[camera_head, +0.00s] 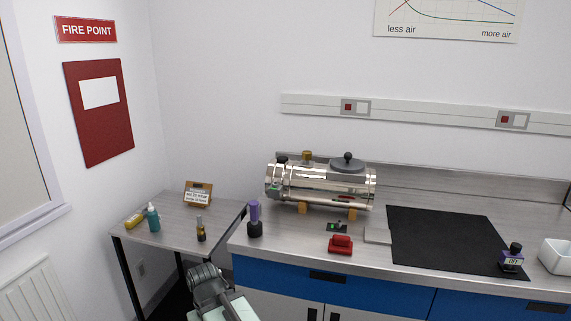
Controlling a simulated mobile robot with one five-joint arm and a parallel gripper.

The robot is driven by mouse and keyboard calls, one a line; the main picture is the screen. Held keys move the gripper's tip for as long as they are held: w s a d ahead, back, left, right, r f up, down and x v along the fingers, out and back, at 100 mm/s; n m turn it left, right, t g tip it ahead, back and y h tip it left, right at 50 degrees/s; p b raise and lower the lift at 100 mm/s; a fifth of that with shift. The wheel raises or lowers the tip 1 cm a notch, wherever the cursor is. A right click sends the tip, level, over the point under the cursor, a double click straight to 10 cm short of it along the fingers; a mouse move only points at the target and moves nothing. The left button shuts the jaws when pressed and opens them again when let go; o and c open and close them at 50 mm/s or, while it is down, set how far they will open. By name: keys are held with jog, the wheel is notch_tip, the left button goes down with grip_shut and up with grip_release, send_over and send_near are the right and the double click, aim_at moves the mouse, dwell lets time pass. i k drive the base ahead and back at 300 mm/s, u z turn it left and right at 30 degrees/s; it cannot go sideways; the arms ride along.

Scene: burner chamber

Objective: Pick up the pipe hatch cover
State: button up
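The pipe hatch cover (347,165) is a grey round lid with a black knob on top. It sits on the upper right side of a shiny metal cylinder (290,183). The cylinder lies on its side on the bench, on small tan blocks. My gripper (206,275) seems to be the grey ribbed end of my arm at the bottom edge, low in front of the gap between the table and bench. It is well apart from the cover. Its fingers cannot be made out, and nothing is seen held.
A purple-topped black item (254,220), a red item (340,244) and a grey plate (377,236) stand before the cylinder. A black mat (445,240) lies to its right. The side table (175,238) holds bottles and a small sign.

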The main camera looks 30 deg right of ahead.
aim_at(346, 164)
jog(key=u, duration=0.15)
jog(key=i, duration=1)
jog(key=z, duration=0.05)
